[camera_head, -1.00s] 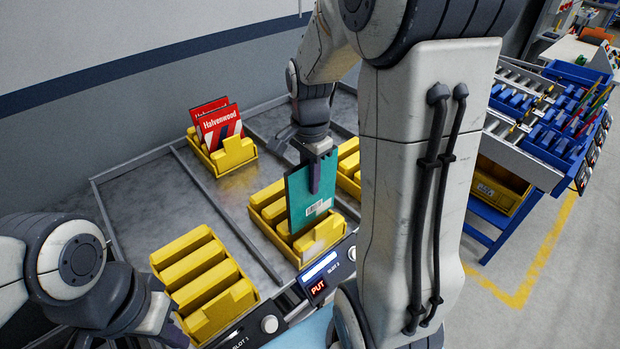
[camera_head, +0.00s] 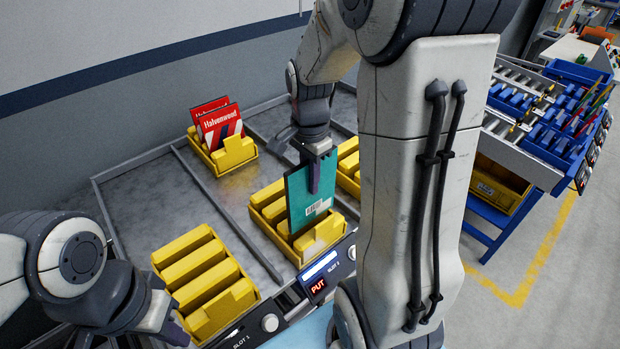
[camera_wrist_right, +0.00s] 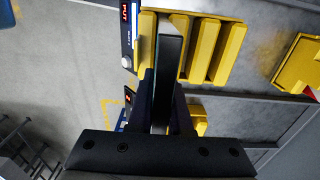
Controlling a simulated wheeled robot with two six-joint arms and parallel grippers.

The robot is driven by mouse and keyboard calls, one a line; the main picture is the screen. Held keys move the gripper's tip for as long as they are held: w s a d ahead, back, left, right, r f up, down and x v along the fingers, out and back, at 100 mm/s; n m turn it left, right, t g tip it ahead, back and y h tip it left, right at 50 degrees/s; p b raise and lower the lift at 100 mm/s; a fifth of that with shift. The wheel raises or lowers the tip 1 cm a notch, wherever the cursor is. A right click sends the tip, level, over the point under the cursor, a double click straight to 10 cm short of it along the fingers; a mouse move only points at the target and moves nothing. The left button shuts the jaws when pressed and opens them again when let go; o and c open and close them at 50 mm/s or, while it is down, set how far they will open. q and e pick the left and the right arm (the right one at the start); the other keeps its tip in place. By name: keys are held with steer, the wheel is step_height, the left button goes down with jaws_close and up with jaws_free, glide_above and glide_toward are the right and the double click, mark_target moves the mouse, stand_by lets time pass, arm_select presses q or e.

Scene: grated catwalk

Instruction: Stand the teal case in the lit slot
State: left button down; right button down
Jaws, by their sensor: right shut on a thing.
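The teal case (camera_head: 309,205) stands upright with its lower edge down in the yellow slotted rack (camera_head: 268,232) behind the SLOT 2 panel. That panel has a lit bar (camera_head: 319,265) and a red PUT display (camera_head: 318,286). My right gripper (camera_head: 316,172) is shut on the case's upper part. In the right wrist view, the case (camera_wrist_right: 170,60) shows as a dark narrow edge between the fingers (camera_wrist_right: 162,115), in the rack's section nearest the panel. Whether its bottom touches the slot floor is hidden. My left gripper (camera_head: 170,328) is low at the left, its jaws unclear.
Another yellow rack (camera_head: 205,275), empty, stands at SLOT 1. A yellow bin (camera_head: 235,152) with red Halvenwood cases (camera_head: 218,125) is at the back. Another yellow rack (camera_head: 349,165) is partly hidden behind my right arm. Metal dividers (camera_head: 230,225) separate the lanes.

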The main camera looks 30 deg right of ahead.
mark_target(310, 205)
steer(key=shift+f, duration=0.1)
stand_by(0.6)
steer(key=shift+f+b, duration=3.1)
steer(key=shift+f, duration=1.05)
steer(key=c, duration=0.8)
jaws_free()
steer(key=shift+o, duration=0.2)
steer(key=o, duration=0.4)
steer(key=shift+r, duration=0.15)
